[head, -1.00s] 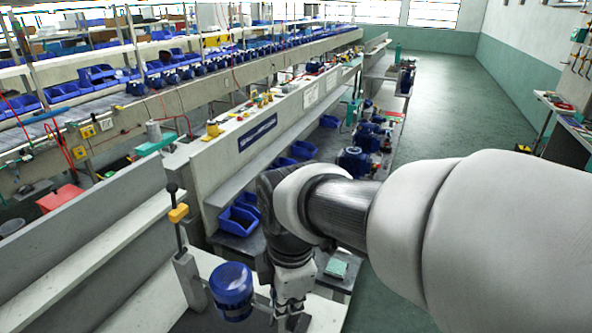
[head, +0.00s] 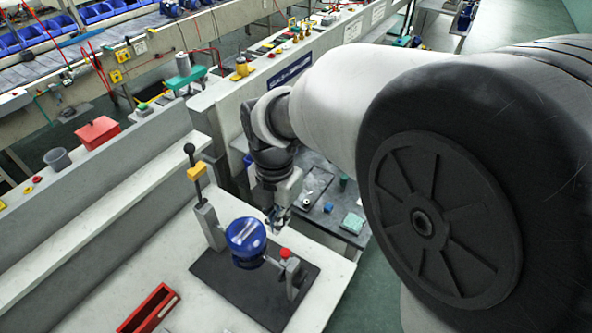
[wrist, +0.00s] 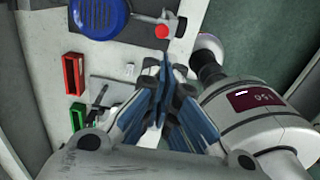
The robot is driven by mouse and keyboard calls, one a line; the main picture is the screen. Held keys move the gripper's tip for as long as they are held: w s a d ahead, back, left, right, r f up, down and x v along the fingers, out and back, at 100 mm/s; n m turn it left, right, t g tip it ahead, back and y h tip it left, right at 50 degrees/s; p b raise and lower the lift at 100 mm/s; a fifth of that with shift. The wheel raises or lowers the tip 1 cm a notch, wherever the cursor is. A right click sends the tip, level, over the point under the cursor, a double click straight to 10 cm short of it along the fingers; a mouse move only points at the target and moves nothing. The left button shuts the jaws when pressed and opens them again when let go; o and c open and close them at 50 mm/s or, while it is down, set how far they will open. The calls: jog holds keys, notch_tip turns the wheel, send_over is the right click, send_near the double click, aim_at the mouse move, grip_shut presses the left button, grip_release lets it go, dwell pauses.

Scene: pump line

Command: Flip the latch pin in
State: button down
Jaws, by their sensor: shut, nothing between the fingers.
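A blue round pump (head: 246,238) stands on a dark mat (head: 222,283) on the pale bench. Left of it a grey post carries an upright lever (head: 194,170) with a black knob and yellow collar. Right of it a grey post has a red knob (head: 284,253). I cannot tell for sure which part is the latch pin. My gripper (head: 277,217) is shut and empty, behind and above the red knob. In the wrist view the gripper (wrist: 165,70) shows its fingers together, apart from the red knob (wrist: 162,31) and the pump (wrist: 100,18).
A red tray (head: 150,308) lies on the bench in front; a green tray (wrist: 78,116) shows in the wrist view. A raised ledge (head: 100,225) runs along the left. The bench front is mostly clear.

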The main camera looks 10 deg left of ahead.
notch_tip(320, 180, down, 14)
jog(key=b, duration=0.1)
jog(key=shift+r, duration=0.2)
jog(key=shift+b, duration=0.3)
notch_tip(320, 180, down, 2)
jog(key=shift+d+f+b, duration=0.1)
jog(key=shift+b, duration=0.55)
notch_tip(320, 180, up, 14)
jog(key=p, duration=0.4)
send_over(282, 255)
jog(key=shift+s, duration=0.2)
jog(key=shift+d, duration=0.15)
